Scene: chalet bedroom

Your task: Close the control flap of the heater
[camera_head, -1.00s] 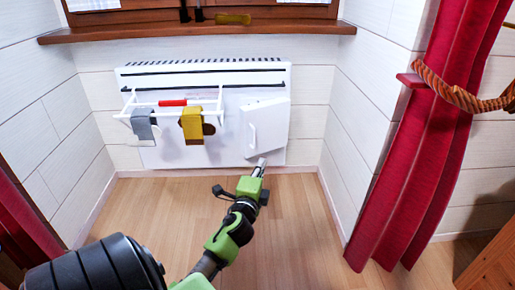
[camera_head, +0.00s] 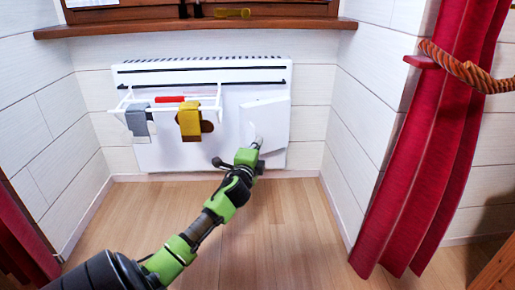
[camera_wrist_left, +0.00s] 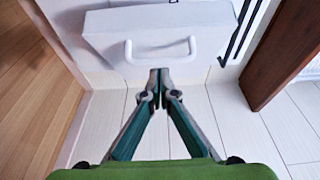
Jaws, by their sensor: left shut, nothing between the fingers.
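The white heater (camera_head: 215,155) hangs on the wall below the window sill. Its control flap (camera_head: 270,115) is at the right of its front and stands ajar, its top edge slanting out from the panel. In the left wrist view the flap (camera_wrist_left: 110,30) shows with its white handle (camera_wrist_left: 160,58). My left gripper (camera_head: 258,142) is shut and empty, in front of the flap's lower left part. In the wrist view its closed fingertips (camera_wrist_left: 160,74) are just beside the handle; I cannot tell whether they touch. My right gripper is not in view.
A white drying rack (camera_head: 120,107) on the heater's left holds a grey sock (camera_head: 138,122), a yellow-brown sock (camera_head: 190,122) and a red item (camera_head: 170,99). A red curtain (camera_head: 420,150) hangs at right. The wooden floor (camera_head: 290,215) before the heater is clear.

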